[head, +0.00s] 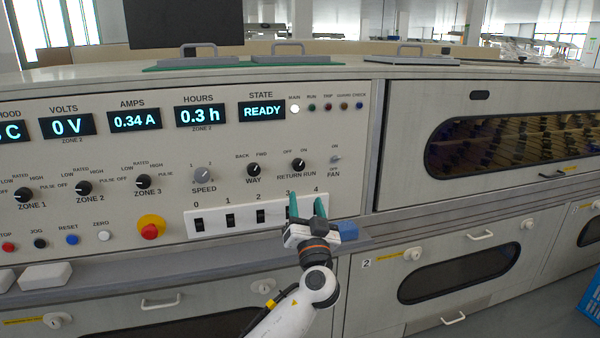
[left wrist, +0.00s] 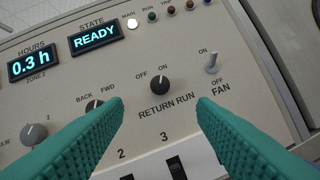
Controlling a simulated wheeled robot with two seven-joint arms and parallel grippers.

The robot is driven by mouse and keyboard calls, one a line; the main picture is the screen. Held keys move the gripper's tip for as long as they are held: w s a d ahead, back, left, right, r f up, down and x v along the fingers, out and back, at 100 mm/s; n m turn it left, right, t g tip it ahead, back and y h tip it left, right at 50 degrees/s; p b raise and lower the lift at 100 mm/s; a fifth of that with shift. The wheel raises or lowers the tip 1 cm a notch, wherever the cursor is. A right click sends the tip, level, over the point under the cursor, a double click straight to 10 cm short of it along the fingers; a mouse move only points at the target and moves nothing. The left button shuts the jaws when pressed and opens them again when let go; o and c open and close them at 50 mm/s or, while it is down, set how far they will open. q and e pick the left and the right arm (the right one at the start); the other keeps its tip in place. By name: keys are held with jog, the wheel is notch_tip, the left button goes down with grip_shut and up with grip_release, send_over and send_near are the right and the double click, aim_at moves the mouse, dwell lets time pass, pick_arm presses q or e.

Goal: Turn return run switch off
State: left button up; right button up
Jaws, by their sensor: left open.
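The return run switch (head: 298,165) is a small black rotary knob on the cream control panel, with OFF at its upper left and ON at its upper right. It shows in the left wrist view (left wrist: 160,84) too, where its pale mark seems to point up toward ON. My left gripper (head: 307,203) has green fingers and is open and empty, just below the knob in the head view. In the left wrist view the knob appears beyond and between the spread fingertips (left wrist: 160,102), not touched. My right gripper is not in view.
A white strip of numbered black switches (head: 230,218) lies below, partly behind my fingers. The state display (head: 262,112) reads READY.

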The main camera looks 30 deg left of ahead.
aim_at(299, 167)
pick_arm(q)
jog(key=x, duration=1.1)
jog(key=shift+w+a, duration=0.2)
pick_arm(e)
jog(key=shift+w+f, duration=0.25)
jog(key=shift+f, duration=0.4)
pick_arm(q)
jog(key=shift+f, duration=0.1)
jog(key=c, duration=1)
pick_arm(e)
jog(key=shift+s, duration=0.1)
